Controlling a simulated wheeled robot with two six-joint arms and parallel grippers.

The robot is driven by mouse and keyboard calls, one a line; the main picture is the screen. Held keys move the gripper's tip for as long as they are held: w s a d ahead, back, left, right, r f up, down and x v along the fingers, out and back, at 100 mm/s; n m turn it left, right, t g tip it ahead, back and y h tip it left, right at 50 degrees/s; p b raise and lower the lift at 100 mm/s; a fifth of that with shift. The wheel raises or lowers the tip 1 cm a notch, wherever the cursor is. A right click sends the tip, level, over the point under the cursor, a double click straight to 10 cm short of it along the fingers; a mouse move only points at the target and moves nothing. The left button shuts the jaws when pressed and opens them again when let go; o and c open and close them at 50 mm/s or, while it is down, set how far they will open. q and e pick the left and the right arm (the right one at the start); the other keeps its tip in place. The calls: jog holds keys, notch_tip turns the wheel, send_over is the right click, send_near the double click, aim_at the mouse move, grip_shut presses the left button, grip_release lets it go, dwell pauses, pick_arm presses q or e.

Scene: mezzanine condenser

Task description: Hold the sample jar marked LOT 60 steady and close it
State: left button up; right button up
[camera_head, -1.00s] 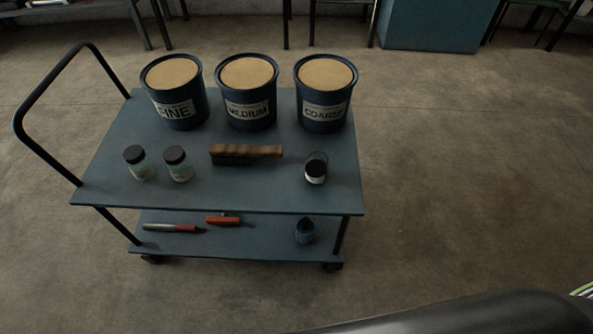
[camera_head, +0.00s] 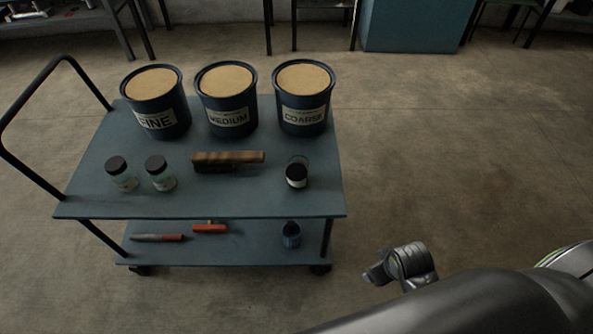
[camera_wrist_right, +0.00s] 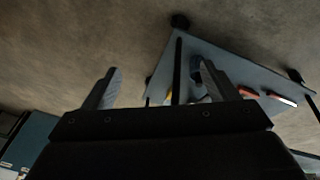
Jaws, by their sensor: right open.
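Two small jars with black lids, a left one (camera_head: 122,174) and a right one (camera_head: 161,174), stand on the left of the cart's top shelf. A third small container (camera_head: 297,174), with a black top and a white band, is near the shelf's right side; a clear glass rim shows behind it. No LOT marking is readable, so I cannot tell which is LOT 60. My right gripper (camera_head: 376,274) is low, right of the cart and apart from it. In the right wrist view its two fingers (camera_wrist_right: 160,88) are spread and empty. My left gripper is out of view.
The blue cart (camera_head: 250,203) has three tubs marked FINE (camera_head: 158,121), MEDIUM (camera_head: 229,117) and COARSE (camera_head: 303,115) at the back. A wooden-backed brush (camera_head: 228,158) lies mid-shelf. Tools (camera_head: 209,228) and a dark blue container (camera_head: 291,235) are below. Floor right of the cart is clear.

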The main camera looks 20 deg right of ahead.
aim_at(295, 173)
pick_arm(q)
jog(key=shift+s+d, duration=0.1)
pick_arm(e)
jog(key=w+a+r+n+y, duration=0.1)
jog(key=w+a+r+n, duration=0.2)
jog(key=w+r+n, duration=0.4)
jog(key=w+a+r+n+g+y, duration=0.1)
jog(key=w+a+r+n, duration=0.2)
jog(key=w+r+n, duration=0.4)
jog(key=w+a+r+n+g+y, duration=0.1)
jog(key=w+a+r+n, duration=0.3)
jog(key=w+n, duration=1.1)
notch_tip(295, 173, up, 3)
jog(key=shift+w+r+n+y, duration=0.2)
jog(key=shift+w+n+y, duration=0.1)
jog(key=shift+w, duration=0.3)
